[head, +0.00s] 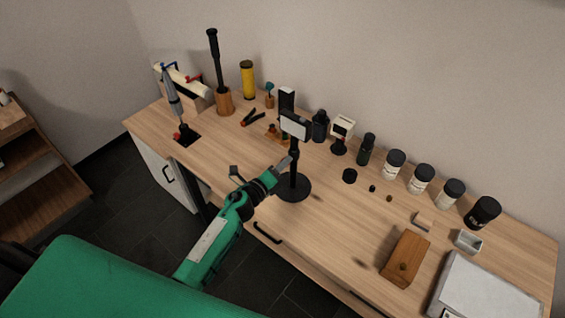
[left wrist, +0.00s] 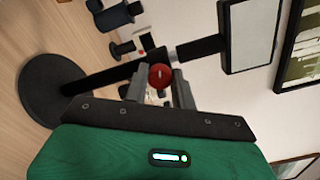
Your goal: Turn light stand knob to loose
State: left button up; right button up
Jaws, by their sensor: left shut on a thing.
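The light stand (head: 293,187) stands upright on the wooden table, with a round black base, a black post and a white light panel (head: 295,125) on top. In the left wrist view the stand's base (left wrist: 52,90) is at the left and its panel (left wrist: 249,36) at the upper right. The red round knob (left wrist: 160,76) sits on the post, between the fingers of my left gripper (left wrist: 160,88). My left gripper (head: 284,167) is shut on the knob, reaching the post from the left in the head view. The knob is hidden in the head view. My right gripper is not in view.
Behind the stand are a black bottle (head: 320,126) and a small white-headed device (head: 341,130). Several jars (head: 419,178) line the wall side. A wooden box (head: 405,258) lies at the right. The table front left of the stand is clear.

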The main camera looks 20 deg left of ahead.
pick_arm(q)
jog(key=n+p, duration=0.1)
jog(key=n, duration=0.4)
jog(key=shift+n, duration=0.3)
dwell(0.4)
jog(key=o, duration=1)
jog(key=b+v, duration=0.4)
jog(key=v, duration=1)
jog(key=shift+w, duration=0.1)
